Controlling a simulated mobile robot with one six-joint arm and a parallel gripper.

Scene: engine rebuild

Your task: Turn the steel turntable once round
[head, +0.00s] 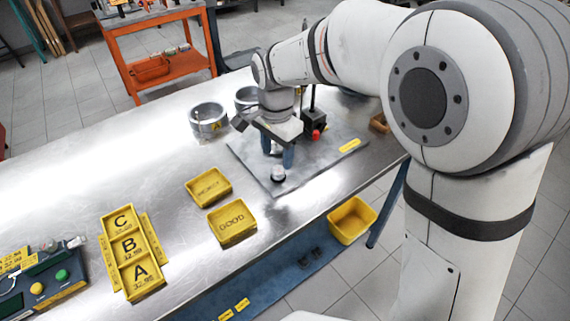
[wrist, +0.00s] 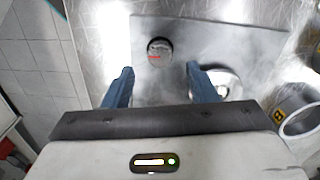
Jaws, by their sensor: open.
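A shiny round steel disc (wrist: 232,84), which looks like the turntable, lies on the grey plate (wrist: 185,28). In the wrist view my right finger and gripper body cover part of it. In the head view I cannot make it out behind my gripper. My gripper (head: 279,156) is open and points down over the plate. In the wrist view its two blue fingers (wrist: 158,84) stand apart with nothing between them. A small round piece with a dark face and red mark (wrist: 158,52) stands on the plate beyond the fingertips; it also shows in the head view (head: 278,174).
A dark stand with a red knob (head: 317,134) stands right of my gripper. Metal rings (head: 208,120) stand behind left. Yellow trays (head: 232,223), an A-B-C tray (head: 132,255) and a button box (head: 40,288) lie on the left. A yellow bin (head: 352,219) is beyond the front edge.

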